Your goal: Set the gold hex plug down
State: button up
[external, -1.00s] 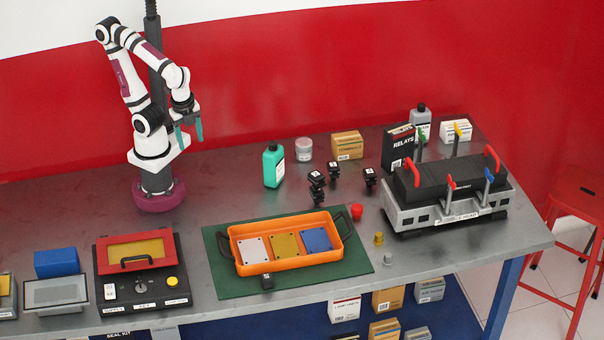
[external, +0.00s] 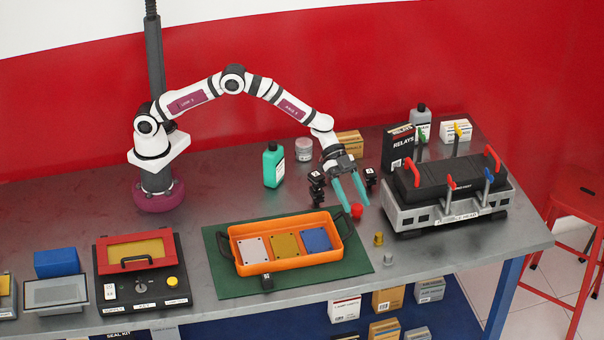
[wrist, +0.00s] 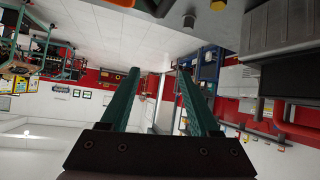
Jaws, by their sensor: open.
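The gold hex plug (external: 379,239) stands on the bare metal bench, right of the green mat and in front of the engine block. In the wrist view a gold piece (wrist: 218,5), which looks like this plug, is cut off by the top edge. My gripper (external: 356,206) is open, with its teal fingers pointing down and forward, up and left of the plug. Nothing shows between the fingers (wrist: 156,72) in the wrist view. A red plug (external: 357,211) shows close by the fingertips in the external view; I cannot tell the gap.
A grey plug (external: 388,259) stands just in front of the gold one. The orange tray (external: 270,263) with coloured plates sits on the green mat (external: 222,285). The engine block (external: 450,215) stands to the right. Black connectors (external: 317,190) are beside my gripper. The bench's front edge is near.

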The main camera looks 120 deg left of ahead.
jog(key=n+t+y, duration=0.1)
jog(key=t, duration=0.1)
send_over(378, 233)
jog(key=s+a, duration=0.2)
jog(key=s, duration=0.1)
notch_tip(378, 233, down, 6)
jog(key=f, duration=0.4)
jog(key=shift+s+d+f, duration=0.15)
jog(key=shift+d+f, duration=0.15)
jog(key=shift+f, duration=0.1)
jog(key=shift+w+d+f, duration=0.2)
jog(key=shift+w+f, duration=0.2)
jog(key=shift+f, duration=0.1)
jog(key=shift+w+d+f, duration=0.15)
jog(key=shift+w+f, duration=0.25)
jog(key=shift+f, duration=0.1)
jog(key=shift+w+d+f, duration=0.15)
jog(key=shift+w+f, duration=0.05)
jog(key=shift+w, duration=0.25)
grip_shut()
